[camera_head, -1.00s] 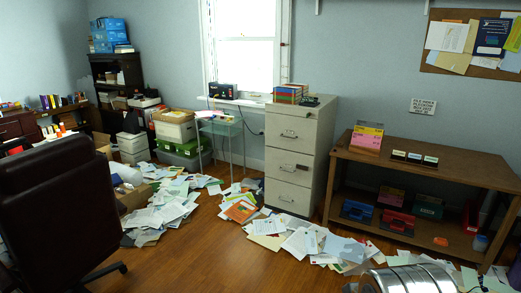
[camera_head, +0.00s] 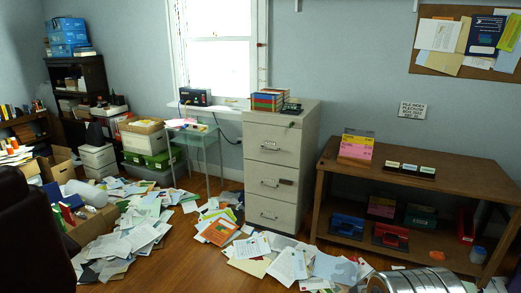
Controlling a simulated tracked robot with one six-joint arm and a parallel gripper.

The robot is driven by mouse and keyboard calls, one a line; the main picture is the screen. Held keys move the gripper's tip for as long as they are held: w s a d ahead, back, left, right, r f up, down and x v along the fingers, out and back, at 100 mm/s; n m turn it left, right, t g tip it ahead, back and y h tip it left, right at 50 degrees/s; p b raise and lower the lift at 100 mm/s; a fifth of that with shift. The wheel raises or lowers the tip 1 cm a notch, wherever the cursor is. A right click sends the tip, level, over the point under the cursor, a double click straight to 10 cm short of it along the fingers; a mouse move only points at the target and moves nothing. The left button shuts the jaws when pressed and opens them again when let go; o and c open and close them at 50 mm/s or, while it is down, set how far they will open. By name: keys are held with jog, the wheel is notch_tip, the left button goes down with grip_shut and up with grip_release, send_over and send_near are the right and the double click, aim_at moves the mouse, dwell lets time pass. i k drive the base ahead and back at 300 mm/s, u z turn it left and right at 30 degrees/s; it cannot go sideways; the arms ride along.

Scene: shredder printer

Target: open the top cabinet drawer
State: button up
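The beige filing cabinet (camera_head: 310,160) stands against the back wall, between the window and the wooden bench. It has three stacked drawers facing me, slightly to the left. The top drawer (camera_head: 285,133) is closed flush with the front and has a small pull handle (camera_head: 270,147). The middle drawer (camera_head: 260,175) and the bottom drawer (camera_head: 290,215) also look closed. A dark label or latch shows on the middle drawer's front.
Papers (camera_head: 220,230) cover the floor before the cabinet and to its left. Books (camera_head: 268,101) lie on the cabinet top. A wooden bench (camera_head: 450,180) stands close on the right. A dark chair (camera_head: 30,240) is at the left. Bare floor (camera_head: 190,255) shows in front.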

aim_at(271, 144)
jog(key=u, duration=0.05)
jog(key=i, duration=2.35)
jog(key=u, duration=0.55)
jog(key=i, duration=1.3)
jog(key=u, duration=0.3)
